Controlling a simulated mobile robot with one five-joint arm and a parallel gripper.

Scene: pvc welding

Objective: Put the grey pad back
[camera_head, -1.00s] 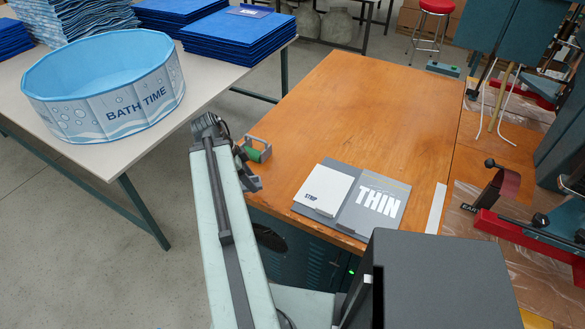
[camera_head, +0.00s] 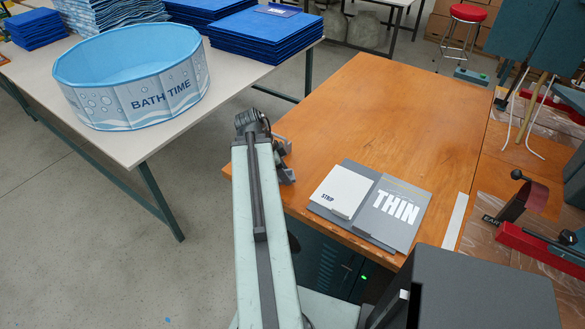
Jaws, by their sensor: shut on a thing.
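My gripper (camera_head: 284,163) is at the near left part of the wooden table, beyond the end of my pale arm. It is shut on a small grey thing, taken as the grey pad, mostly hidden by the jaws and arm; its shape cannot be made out. To the right of my gripper, apart from it, a flat grey board (camera_head: 374,236) lies near the table's front edge. Its right half is lettered THIN. A white block (camera_head: 340,191) lettered STRIP lies on its left half.
The wooden table (camera_head: 400,110) is bare behind the board. A pale strip (camera_head: 455,222) lies right of it. A red-based tool (camera_head: 530,243) stands farther right. A blue BATH TIME tub (camera_head: 135,90) and blue stacks (camera_head: 265,35) stand on the left table (camera_head: 150,140).

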